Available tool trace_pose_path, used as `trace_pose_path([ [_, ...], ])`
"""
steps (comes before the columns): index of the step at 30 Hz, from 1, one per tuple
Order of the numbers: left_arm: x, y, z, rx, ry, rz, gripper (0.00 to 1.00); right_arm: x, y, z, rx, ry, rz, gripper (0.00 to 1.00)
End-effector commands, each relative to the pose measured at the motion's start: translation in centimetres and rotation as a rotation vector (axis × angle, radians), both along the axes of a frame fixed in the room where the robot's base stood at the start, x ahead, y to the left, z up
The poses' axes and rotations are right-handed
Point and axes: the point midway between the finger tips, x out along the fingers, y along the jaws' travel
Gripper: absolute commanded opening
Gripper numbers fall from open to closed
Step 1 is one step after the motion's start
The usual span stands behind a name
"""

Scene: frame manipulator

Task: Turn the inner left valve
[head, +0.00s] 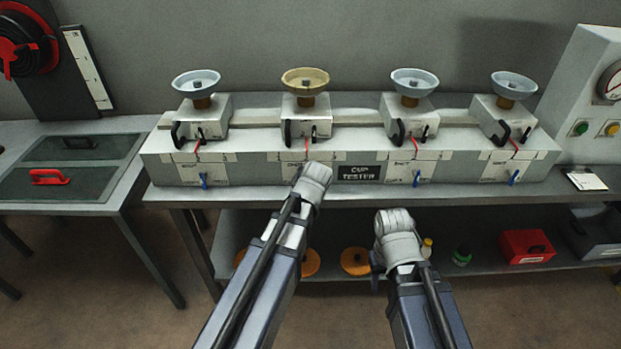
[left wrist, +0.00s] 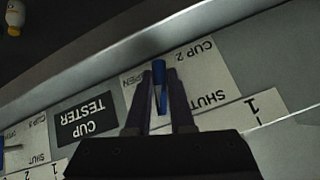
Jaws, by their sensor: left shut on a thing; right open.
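The inner left valve has a blue handle (left wrist: 159,72), which shows in the left wrist view on a white plate labelled CUP 2 (left wrist: 205,75) with OPEN and SHUT marks. My left gripper (left wrist: 160,88) has its two dark fingers on either side of this handle and is shut on it. In the head view my left wrist covers this valve, and the left fingers are hidden. My right gripper (head: 377,264) is open and away from the valves, in front of and below the bench edge. Its fingertips are mostly hidden by the wrist.
Other blue handles are at the outer left (head: 203,180), inner right (head: 416,178) and outer right (head: 514,177). A CUP TESTER sign (head: 359,173) sits right of my left wrist. Cups stand on top of the tester. A lower shelf (head: 490,262) holds a red box (head: 527,246).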

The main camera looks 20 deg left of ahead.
Motion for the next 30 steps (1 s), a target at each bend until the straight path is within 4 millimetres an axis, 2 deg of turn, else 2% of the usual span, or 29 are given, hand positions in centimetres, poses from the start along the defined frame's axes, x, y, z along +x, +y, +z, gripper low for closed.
trace_pose_path([
  [12,-0.23,0.09,-0.2,-0.22,-0.054,0.003,0.0,0.0,0.0,-0.22,0.0,0.0,0.0,0.5],
  [30,-0.22,-0.03,-0.13,-0.27,-0.066,0.001,0.0,0.0,-0.01,-0.27,0.0,0.0,0.0,0.5],
])
